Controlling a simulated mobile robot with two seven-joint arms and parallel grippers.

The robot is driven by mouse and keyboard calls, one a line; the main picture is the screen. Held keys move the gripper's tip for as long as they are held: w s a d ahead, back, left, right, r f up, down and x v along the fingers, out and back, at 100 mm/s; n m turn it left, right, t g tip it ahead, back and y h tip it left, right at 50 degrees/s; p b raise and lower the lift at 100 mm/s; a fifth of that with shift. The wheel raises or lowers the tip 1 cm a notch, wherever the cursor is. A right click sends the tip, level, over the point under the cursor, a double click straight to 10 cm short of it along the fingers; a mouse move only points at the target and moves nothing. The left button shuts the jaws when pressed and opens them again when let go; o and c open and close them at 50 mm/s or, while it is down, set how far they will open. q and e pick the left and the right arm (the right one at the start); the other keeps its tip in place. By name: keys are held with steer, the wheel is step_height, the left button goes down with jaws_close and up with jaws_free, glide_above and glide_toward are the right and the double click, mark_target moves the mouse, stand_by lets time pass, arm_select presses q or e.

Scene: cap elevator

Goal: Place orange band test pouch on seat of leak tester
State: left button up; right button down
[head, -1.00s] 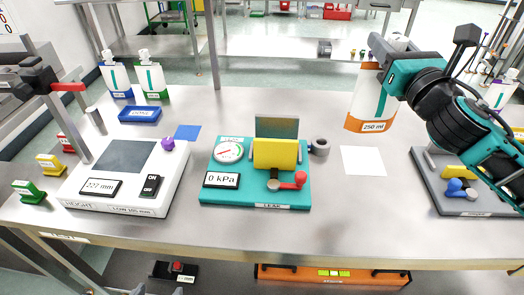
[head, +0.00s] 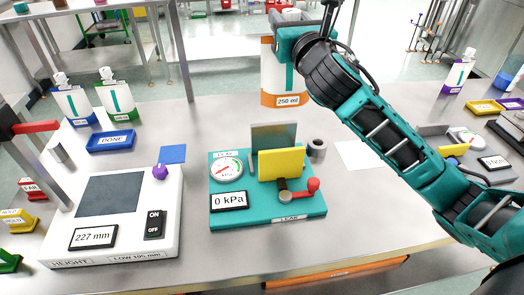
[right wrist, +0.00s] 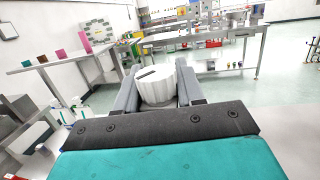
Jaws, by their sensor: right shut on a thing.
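The orange band test pouch (head: 287,99), white with a teal stripe and a "250 ml" label, hangs upright above the table behind the leak tester. My right gripper (head: 291,16) is shut on its cap. In the right wrist view the white ribbed cap (right wrist: 158,84) sits between the two fingers (right wrist: 158,94). The leak tester (head: 235,214) has a teal base, a gauge, a "0 kPa" display, a grey back plate (head: 265,134), a yellow front plate (head: 281,165) and a red-knobbed lever (head: 312,186). The seat's floor is not clearly visible. My left gripper is out of view.
The height gauge station (head: 165,215) stands left of the tester. Two pouches, blue-banded (head: 75,105) and green-banded (head: 115,98), stand behind it near the blue DONE tray (head: 110,140). A grey cylinder (head: 317,149) is close to the tester's right. A white sheet (head: 357,154) lies farther right.

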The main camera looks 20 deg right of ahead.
mark_target(278, 89)
steer(key=f+b, duration=0.1)
steer(key=f, duration=0.4)
steer(key=f+b, duration=0.2)
steer(key=f, duration=0.3)
steer(key=a+f+b, duration=0.1)
steer(key=f+b, duration=0.1)
steer(key=f, duration=0.3)
steer(key=shift+w, duration=0.35)
step_height(278, 89, down, 4)
steer(key=shift+f+b, duration=0.2)
steer(key=shift+b, duration=0.8)
steer(key=shift+f, duration=0.25)
steer(key=shift+r, duration=0.1)
steer(key=c, duration=0.7)
jaws_free()
steer(key=shift+f, duration=0.2)
steer(key=shift+r, duration=0.1)
arm_select(q)
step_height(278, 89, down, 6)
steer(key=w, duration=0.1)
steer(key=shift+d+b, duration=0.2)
steer(key=shift+b, duration=0.15)
arm_select(e)
steer(key=v, duration=1.2)
